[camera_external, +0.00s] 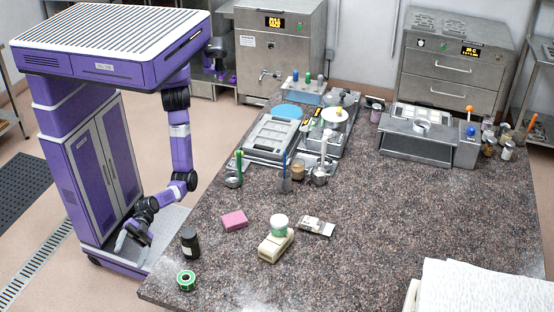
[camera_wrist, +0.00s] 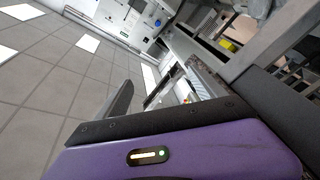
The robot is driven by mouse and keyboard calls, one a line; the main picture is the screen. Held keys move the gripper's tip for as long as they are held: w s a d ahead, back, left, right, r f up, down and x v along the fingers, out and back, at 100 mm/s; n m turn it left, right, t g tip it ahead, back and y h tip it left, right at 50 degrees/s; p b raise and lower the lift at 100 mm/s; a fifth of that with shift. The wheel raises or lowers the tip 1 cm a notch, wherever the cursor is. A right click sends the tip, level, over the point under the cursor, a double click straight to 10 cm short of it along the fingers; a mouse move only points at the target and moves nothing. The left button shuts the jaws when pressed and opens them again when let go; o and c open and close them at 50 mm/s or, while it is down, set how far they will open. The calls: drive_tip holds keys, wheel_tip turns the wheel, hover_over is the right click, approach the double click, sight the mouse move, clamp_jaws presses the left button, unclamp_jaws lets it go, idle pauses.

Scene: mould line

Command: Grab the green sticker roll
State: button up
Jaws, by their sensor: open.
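The green sticker roll (camera_external: 186,280) lies on the near left corner of the speckled counter, with its pale core hole showing. My gripper (camera_external: 127,240) hangs beside the counter's left edge, low against my purple base, to the left of the roll and apart from it. It holds nothing that I can see. In the wrist view a dark finger (camera_wrist: 115,105) shows above my purple wrist housing; the roll is not in that view.
A dark jar (camera_external: 189,242) stands just behind the roll. A pink sponge (camera_external: 234,221), a cream device (camera_external: 276,246) with a green-labelled tub (camera_external: 279,226) and a printed packet (camera_external: 316,227) are farther right. The counter (camera_external: 350,270) is clear at front centre; white sheets (camera_external: 480,290) lie front right.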

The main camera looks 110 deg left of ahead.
drive_tip(key=s+d+r+g+h, duration=0.1)
drive_tip(key=s+d+r, duration=0.5)
drive_tip(key=d+r, duration=0.1)
drive_tip(key=n+t+y+b, duration=0.2)
drive_tip(key=t+y+b, duration=0.5)
drive_tip(key=t+y, duration=0.6)
approach(180, 274)
drive_tip(key=shift+w+d+r+g+y, duration=0.3)
drive_tip(key=shift+w+d+g+y, duration=0.1)
drive_tip(key=shift+w+g+y, duration=0.15)
drive_tip(key=shift+w+d+r+g+y, duration=0.35)
drive_tip(key=shift+w+d+g+y, duration=0.1)
drive_tip(key=shift+y, duration=0.1)
drive_tip(key=shift+w, duration=0.35)
drive_tip(key=x, duration=0.7)
drive_tip(key=shift+a+f+b, duration=0.15)
drive_tip(key=shift+f+b, duration=0.1)
drive_tip(key=shift+b, duration=0.05)
drive_tip(key=c, duration=1.5)
drive_tip(key=shift+o, duration=0.2)
